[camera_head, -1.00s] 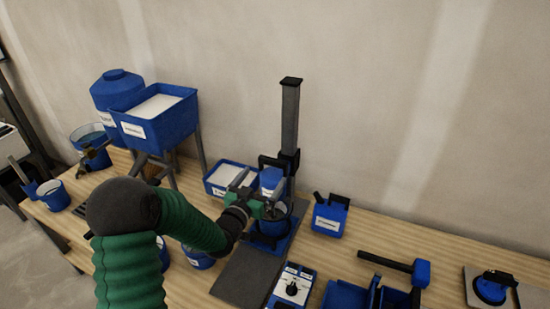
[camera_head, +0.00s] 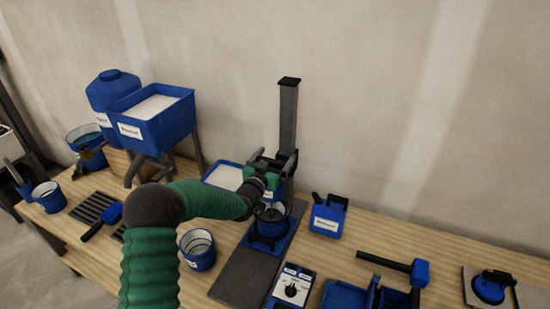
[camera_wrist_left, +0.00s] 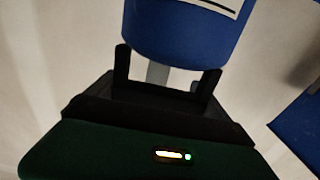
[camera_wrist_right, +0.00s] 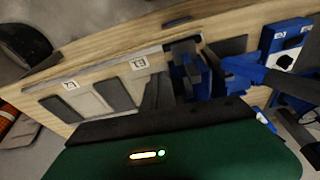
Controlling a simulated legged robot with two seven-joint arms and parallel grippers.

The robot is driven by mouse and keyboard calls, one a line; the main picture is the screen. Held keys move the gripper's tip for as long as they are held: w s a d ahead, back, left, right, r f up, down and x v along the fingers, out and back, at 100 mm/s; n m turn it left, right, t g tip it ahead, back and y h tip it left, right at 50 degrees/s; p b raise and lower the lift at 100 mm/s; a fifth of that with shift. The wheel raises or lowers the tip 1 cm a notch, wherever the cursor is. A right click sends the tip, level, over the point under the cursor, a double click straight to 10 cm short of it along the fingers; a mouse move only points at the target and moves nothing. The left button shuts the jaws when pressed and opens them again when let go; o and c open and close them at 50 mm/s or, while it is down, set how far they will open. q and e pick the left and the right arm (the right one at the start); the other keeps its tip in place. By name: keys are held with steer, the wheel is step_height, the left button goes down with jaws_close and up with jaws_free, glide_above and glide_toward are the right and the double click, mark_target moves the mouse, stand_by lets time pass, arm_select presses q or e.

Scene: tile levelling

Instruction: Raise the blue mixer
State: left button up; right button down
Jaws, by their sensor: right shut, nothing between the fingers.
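The blue mixer stands on the workbench, with its tall grey column (camera_head: 288,115) rising from a blue base. Its black carriage (camera_head: 288,163) is low on the column, and a blue bucket (camera_head: 270,222) sits below, with part of the stirrer showing inside. My left gripper (camera_head: 259,164) is in front of the mixer head and hides most of it. In the left wrist view, the blue mixer body (camera_wrist_left: 185,35) is just beyond my spread, open fingers (camera_wrist_left: 165,80); contact cannot be told. My right gripper (camera_wrist_right: 158,92) is shut and empty, over the bench's front edge.
A dark mat (camera_head: 245,275) and control box (camera_head: 291,287) lie in front of the mixer. An empty bucket (camera_head: 198,249) stands near my left arm.

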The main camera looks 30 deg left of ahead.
arm_select(q)
steer(key=c, duration=1.3)
step_height(320, 180, up, 13)
steer(key=p, duration=0.5)
steer(key=shift+c, duration=0.2)
steer(key=shift+r, duration=0.1)
steer(key=o, duration=1.8)
steer(key=shift+s, duration=0.1)
